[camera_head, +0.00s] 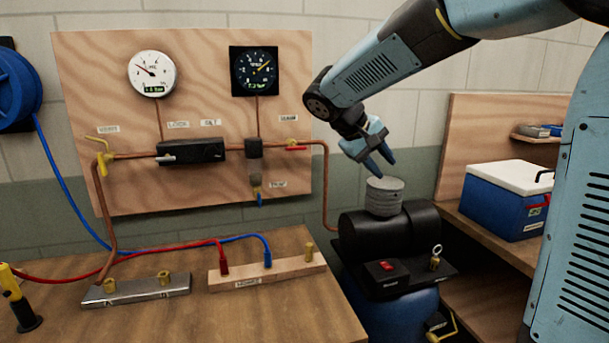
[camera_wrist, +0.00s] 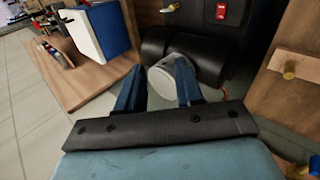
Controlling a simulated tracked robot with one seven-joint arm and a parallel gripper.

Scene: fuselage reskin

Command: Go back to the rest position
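My gripper (camera_head: 378,160) hangs from the light-blue arm at the right of the head view. It points down above the grey ribbed cylinder (camera_head: 384,196) on top of the black compressor (camera_head: 390,232). In the wrist view my gripper (camera_wrist: 158,90) has its two dark blue fingers spread apart, with a clear gap between them. The grey cylinder (camera_wrist: 172,84) shows beyond and between the fingers. Nothing is seen held. Whether the fingertips touch the cylinder is hard to tell; in the head view they look just above it.
A plywood panel (camera_head: 100,70) with two gauges and copper pipes stands behind the workbench (camera_head: 290,320). The bench carries a metal manifold (camera_head: 140,291) and a wooden hose block (camera_head: 290,272). A blue cooler box (camera_head: 500,208) sits on a shelf at right. Open air lies above the bench.

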